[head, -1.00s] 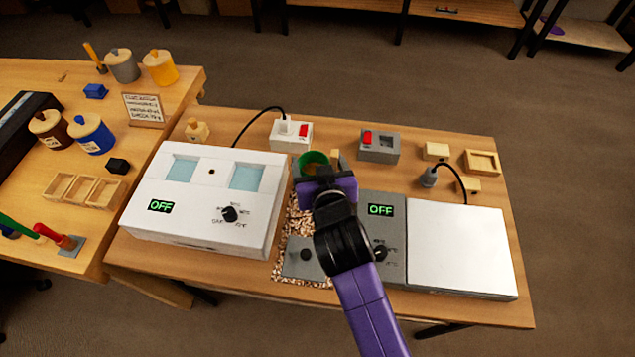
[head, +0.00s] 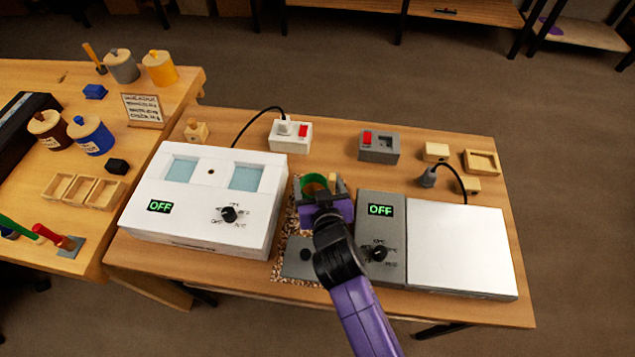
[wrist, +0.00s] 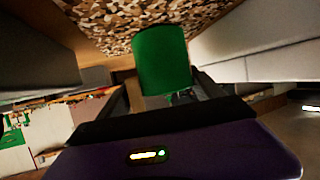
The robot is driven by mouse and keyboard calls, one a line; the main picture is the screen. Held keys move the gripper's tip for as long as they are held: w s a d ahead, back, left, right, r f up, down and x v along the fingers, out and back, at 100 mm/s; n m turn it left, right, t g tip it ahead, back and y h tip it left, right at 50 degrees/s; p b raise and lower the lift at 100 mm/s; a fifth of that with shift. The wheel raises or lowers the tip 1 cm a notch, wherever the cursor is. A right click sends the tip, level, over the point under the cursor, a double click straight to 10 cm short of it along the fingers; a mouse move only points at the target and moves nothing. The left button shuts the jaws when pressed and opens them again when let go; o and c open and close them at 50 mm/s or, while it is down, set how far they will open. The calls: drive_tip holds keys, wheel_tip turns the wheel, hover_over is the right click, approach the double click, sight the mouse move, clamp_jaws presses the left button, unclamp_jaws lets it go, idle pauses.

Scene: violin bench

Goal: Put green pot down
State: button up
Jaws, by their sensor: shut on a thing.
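The green pot (head: 314,183) is held at the end of my gripper (head: 321,187), between the white two-window unit and the grey unit. In the wrist view the green pot (wrist: 162,60) stands between the fingers of my gripper (wrist: 160,84), which is shut on it. A speckled mat (head: 291,215) lies below, partly hidden by my arm; it also shows behind the pot in the wrist view (wrist: 130,22). I cannot tell whether the pot touches the mat.
The white two-window unit (head: 190,216) stands close on the left, its display reading OFF. The grey unit (head: 381,228), also reading OFF, and a white plate (head: 460,250) are on the right. Two switch boxes (head: 290,135) (head: 379,147) stand behind. Gaps beside my gripper are narrow.

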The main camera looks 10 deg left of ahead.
drive_tip(key=o, duration=1.4)
drive_tip(key=shift+f, duration=0.1)
drive_tip(key=shift+o, duration=0.2)
drive_tip(key=shift+r, duration=0.25)
drive_tip(key=v, duration=1.2)
